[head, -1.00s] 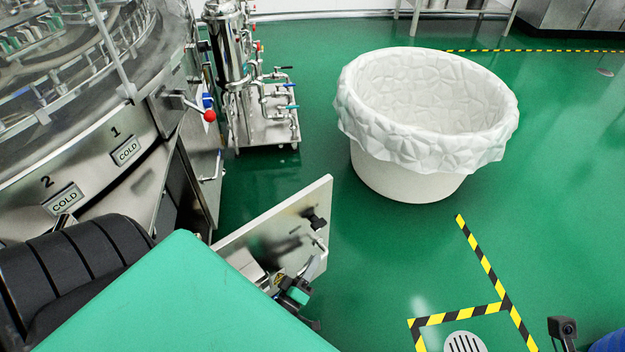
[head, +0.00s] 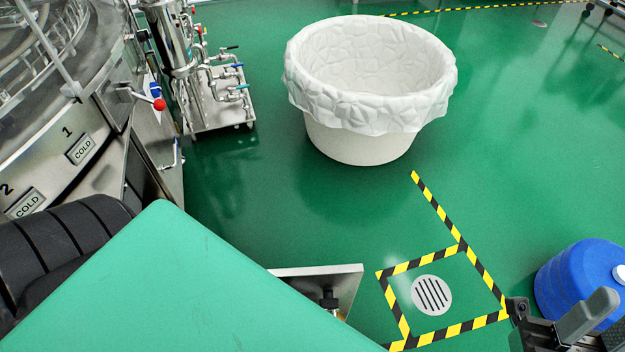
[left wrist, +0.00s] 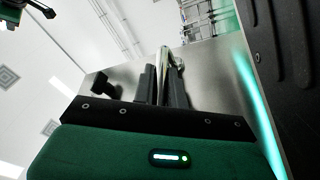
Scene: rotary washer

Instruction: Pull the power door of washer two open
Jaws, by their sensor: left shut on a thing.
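Washer two's door is a flat metal panel (head: 345,285). It stands out from the washer, with its top edge and a dark knob showing in the head view and the rest hidden behind my green arm link. In the left wrist view the brushed panel (left wrist: 218,75) fills the middle. My left gripper (left wrist: 162,80) is shut on the door's bright metal handle (left wrist: 165,58). My right gripper (head: 590,315) is partly in view at the lower right of the head view; its opening is unclear.
The washer body (head: 110,165) with COLD labels stands at left. A white lined tub (head: 365,145) and a piped metal unit (head: 215,115) stand behind. A blue container (head: 575,275) is at right. Striped tape surrounds a floor drain (head: 431,295). Green floor between is clear.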

